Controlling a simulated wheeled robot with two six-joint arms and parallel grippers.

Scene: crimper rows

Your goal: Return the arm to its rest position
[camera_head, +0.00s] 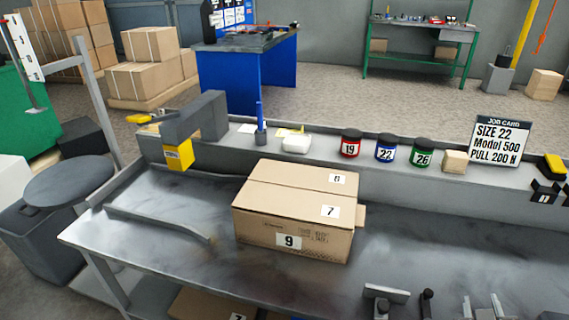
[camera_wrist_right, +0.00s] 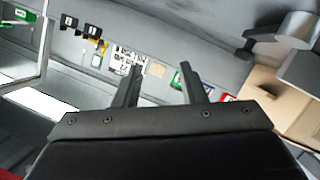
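My right gripper (camera_wrist_right: 161,68) shows in the right wrist view with its two dark fingers spread apart and nothing between them. It is clear of the small pots and the job card, which lie beyond its fingers. In the head view, several grey and black parts stand at the bottom right edge, and I cannot tell which belong to the right gripper. My left gripper is not in view.
A cardboard carton (camera_head: 292,215) sits mid-bench (camera_head: 430,250). Behind it, a ledge holds red (camera_head: 350,145), blue (camera_head: 386,150) and green (camera_head: 422,154) pots, a wooden block (camera_head: 454,162) and a job card (camera_head: 499,142). A grey post with a yellow block (camera_head: 178,155) stands left.

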